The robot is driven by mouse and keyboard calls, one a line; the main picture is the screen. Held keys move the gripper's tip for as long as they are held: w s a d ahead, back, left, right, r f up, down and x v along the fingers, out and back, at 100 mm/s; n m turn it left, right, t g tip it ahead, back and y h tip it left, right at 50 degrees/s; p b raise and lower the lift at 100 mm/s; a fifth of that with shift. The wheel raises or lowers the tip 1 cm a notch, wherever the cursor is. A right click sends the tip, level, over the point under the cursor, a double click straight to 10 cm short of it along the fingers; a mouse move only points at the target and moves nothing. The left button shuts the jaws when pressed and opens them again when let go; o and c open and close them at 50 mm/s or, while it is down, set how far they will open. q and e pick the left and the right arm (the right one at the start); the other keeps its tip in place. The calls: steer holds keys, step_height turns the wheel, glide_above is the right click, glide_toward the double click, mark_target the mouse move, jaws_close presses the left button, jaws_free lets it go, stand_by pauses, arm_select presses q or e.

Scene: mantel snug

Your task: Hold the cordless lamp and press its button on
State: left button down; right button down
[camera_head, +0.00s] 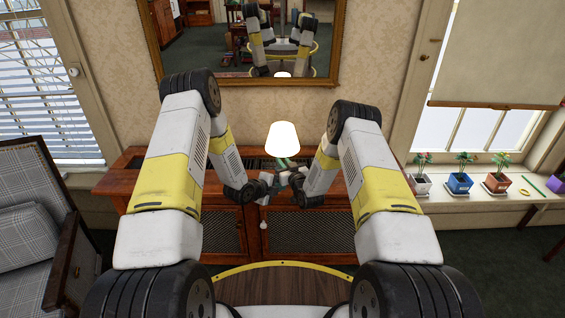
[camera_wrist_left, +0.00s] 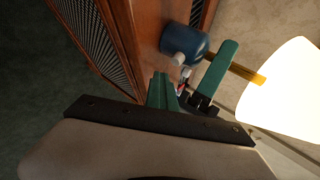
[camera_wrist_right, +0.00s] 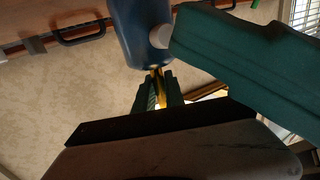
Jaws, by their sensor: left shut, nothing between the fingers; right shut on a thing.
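The cordless lamp has a bright, glowing white shade (camera_head: 283,138), also in the left wrist view (camera_wrist_left: 289,90). It has a brass stem (camera_wrist_left: 247,73) and a dark blue base (camera_wrist_right: 141,28). My right gripper (camera_wrist_right: 158,82) is shut on the stem, between base and shade. A pale round button (camera_wrist_right: 160,36) sits on the side of the base. My left gripper (camera_wrist_left: 164,80) is shut and empty, its fingertips at the button; whether they press it I cannot tell. In the head view, both grippers partly hide the lamp's stem and base.
A reddish-brown wooden cabinet (camera_head: 300,235) with mesh doors stands behind the lamp. A gold-framed mirror (camera_head: 160,82) hangs above it. Potted flowers (camera_head: 459,181) line the right windowsill. A plaid armchair (camera_head: 32,185) stands at the left.

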arm_select(q)
steer(key=s, duration=0.5)
steer(key=shift+s+a+f, duration=0.1)
steer(key=shift+a, duration=0.15)
arm_select(e)
steer(key=c, duration=1.3)
jaws_free()
